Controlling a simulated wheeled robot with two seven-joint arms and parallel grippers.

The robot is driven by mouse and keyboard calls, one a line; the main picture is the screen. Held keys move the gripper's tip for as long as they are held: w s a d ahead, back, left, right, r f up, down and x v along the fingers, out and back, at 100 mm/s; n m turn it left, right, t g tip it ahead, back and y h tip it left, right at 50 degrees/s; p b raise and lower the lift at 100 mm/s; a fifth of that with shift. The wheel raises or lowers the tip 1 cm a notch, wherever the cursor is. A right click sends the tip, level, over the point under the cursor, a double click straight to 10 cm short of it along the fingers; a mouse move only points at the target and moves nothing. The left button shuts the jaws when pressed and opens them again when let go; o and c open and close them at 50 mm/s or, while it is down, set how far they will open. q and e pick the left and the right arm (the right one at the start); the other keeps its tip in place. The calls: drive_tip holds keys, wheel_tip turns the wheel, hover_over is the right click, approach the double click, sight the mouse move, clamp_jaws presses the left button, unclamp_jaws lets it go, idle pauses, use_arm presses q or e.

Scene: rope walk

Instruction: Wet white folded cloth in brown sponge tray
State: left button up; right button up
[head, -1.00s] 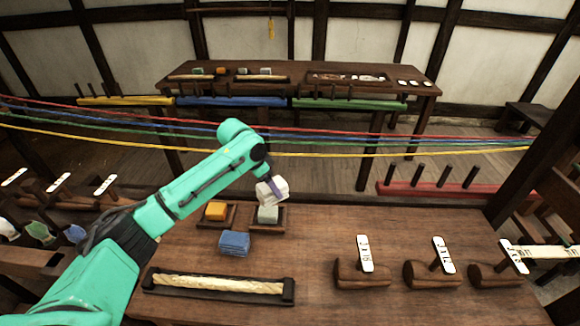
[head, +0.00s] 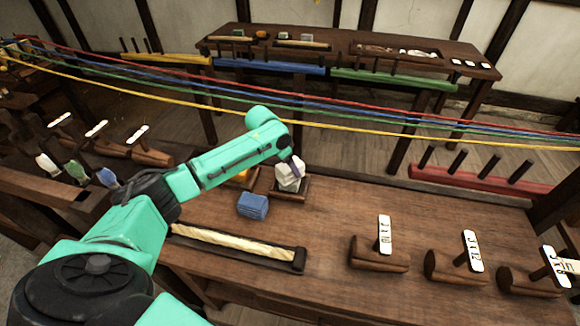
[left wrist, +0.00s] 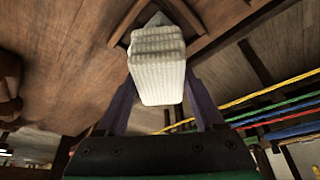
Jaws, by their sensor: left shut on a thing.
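The white folded cloth (head: 288,176) is held in my left gripper (head: 294,166), which is shut on it. In the left wrist view the ribbed cloth (left wrist: 158,72) sits between the two purple fingers. The cloth is directly over a small dark brown wooden tray (head: 290,198) on the bench. A grey sponge shows in the tray, mostly covered by the cloth. In the left wrist view a grey tip (left wrist: 156,22) and the tray's wooden rim (left wrist: 186,14) show behind the cloth. I cannot tell whether cloth and sponge touch. My right gripper is out of view.
A blue folded cloth (head: 252,205) lies just left of the tray. A yellow-orange sponge (head: 240,177) is partly hidden behind my arm. A long rope trough (head: 240,247) lies in front. Labelled wooden blocks (head: 379,254) stand at right. Coloured ropes (head: 360,129) stretch behind the bench.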

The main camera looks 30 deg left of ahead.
use_arm(q)
drive_tip(key=shift+r, duration=0.1)
idle(0.4)
drive_tip(key=shift+f, duration=0.5)
idle(0.3)
idle(0.5)
drive_tip(key=shift+s+f+p, duration=0.1)
drive_tip(key=shift+p, duration=0.25)
idle(1.0)
wheel_tip(320, 180, up, 7)
drive_tip(key=p, duration=0.8)
drive_tip(key=shift+r, duration=0.2)
drive_tip(key=shift+f, duration=0.15)
